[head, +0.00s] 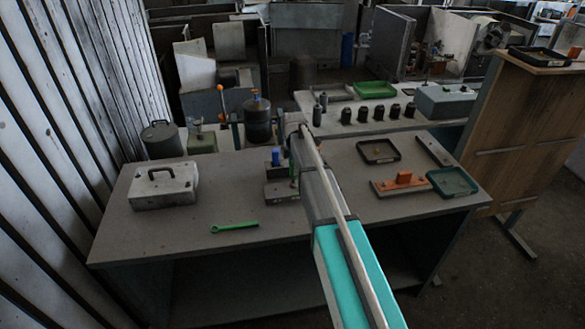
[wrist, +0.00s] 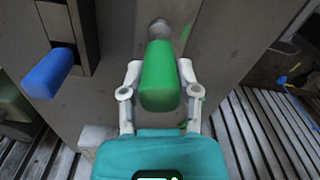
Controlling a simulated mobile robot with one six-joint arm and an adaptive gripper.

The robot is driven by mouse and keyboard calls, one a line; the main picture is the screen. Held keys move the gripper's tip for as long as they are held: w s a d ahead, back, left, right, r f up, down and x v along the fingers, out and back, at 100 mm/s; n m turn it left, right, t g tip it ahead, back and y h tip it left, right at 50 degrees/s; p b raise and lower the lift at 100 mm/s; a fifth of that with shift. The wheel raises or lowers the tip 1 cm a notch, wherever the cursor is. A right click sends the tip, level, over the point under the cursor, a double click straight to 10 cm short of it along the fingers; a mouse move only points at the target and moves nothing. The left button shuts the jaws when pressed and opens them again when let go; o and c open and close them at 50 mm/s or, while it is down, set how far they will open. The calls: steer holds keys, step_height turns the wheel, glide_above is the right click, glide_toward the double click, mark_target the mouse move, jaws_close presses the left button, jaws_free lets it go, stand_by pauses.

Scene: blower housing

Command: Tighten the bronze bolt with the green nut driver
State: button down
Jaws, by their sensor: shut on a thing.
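In the wrist view, my gripper (wrist: 160,72) is shut on the green handle of the nut driver (wrist: 160,88), with one pale finger on each side. A rounded grey piece (wrist: 158,29) shows just beyond the handle; I cannot tell whether it is the driver's tip or something separate. In the head view, a thin green part (head: 294,172) shows beside my arm, by a small dark rack (head: 279,192). My arm covers my gripper there. I cannot make out the bronze bolt in either view.
A blue handle (wrist: 48,73) sticks out left of my gripper; it also stands near the rack in the head view (head: 276,157). The front-left bench top is mostly clear.

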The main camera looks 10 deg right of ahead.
steer(key=shift+r+p, duration=0.95)
steer(key=shift+r, duration=0.1)
steer(key=shift+r, duration=0.3)
step_height(320, 180, up, 5)
steer(key=p, duration=0.5)
steer(key=shift+f, duration=0.1)
stand_by(0.4)
